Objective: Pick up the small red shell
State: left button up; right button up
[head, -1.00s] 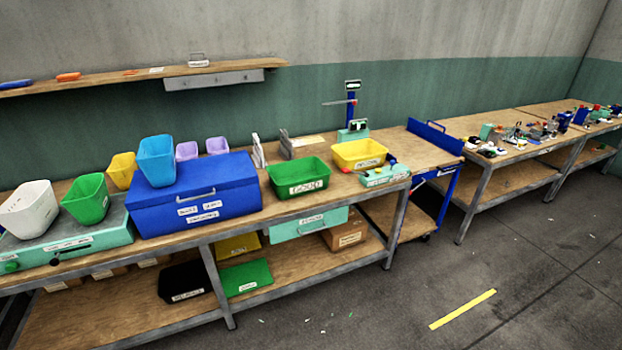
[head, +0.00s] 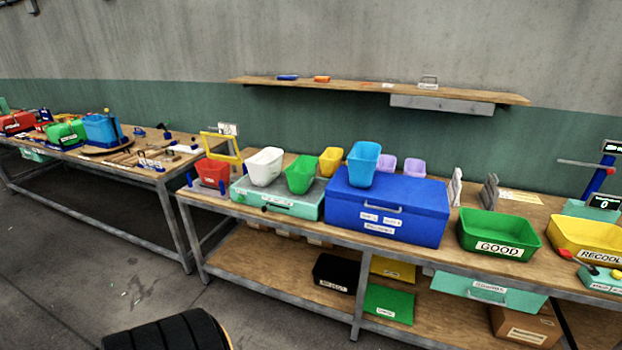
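I cannot make out a small red shell for certain. Neither of my grippers is in view.
The near workbench (head: 455,262) carries a white bin (head: 265,167), a green bin (head: 301,174), a blue chest (head: 388,210) and a green GOOD bin (head: 498,235). A wall shelf (head: 370,86) hangs above. A cluttered table (head: 110,158) stands left. Floor between is clear.

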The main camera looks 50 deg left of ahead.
aim_at(210, 174)
jog(key=u, duration=2.35)
jog(key=i+j+z, duration=0.2)
jog(key=i+j, duration=0.65)
